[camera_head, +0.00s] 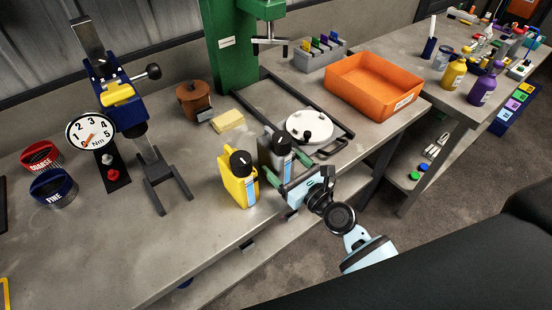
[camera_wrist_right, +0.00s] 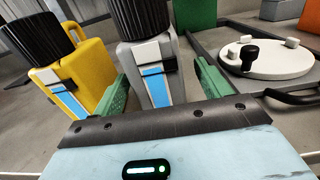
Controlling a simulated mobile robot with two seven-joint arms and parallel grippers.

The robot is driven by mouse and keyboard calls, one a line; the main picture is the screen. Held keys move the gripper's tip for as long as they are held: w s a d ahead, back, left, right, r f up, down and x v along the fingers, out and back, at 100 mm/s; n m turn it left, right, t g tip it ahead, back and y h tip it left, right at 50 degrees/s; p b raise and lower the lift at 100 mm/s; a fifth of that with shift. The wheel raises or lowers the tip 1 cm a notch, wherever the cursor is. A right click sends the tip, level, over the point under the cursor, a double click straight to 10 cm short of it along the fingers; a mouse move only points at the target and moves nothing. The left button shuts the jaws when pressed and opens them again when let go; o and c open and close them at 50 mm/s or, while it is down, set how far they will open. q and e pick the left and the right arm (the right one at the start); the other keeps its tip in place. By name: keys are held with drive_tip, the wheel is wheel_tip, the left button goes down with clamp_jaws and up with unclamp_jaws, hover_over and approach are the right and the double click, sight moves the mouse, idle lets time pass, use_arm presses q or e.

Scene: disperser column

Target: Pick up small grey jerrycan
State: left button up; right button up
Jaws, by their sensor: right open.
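The small grey jerrycan (camera_head: 267,148) stands upright near the front edge of the workbench, with a black cap and a blue-and-white label. In the right wrist view the grey jerrycan (camera_wrist_right: 156,78) is in the centre, between the two green fingers. My right gripper (camera_head: 284,170) is open, with its fingers on either side of the jerrycan's lower body; the fingers also show in the wrist view (camera_wrist_right: 163,88). Whether either finger touches it I cannot tell. The palm hides the jerrycan's base. My left gripper is not in view.
A yellow jerrycan (camera_head: 238,187) stands close on the left, near the left finger. A white round lid (camera_head: 309,127) lies within a dark frame to the right. An orange tray (camera_head: 372,86) and green column (camera_head: 230,50) stand behind. Bare bench lies front left.

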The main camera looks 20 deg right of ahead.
drive_tip(key=x, duration=0.3)
drive_tip(key=shift+w+a, duration=0.2)
drive_tip(key=shift+w, duration=0.15)
drive_tip(key=shift+c, duration=0.5)
drive_tip(key=shift+r, duration=0.1)
clamp_jaws()
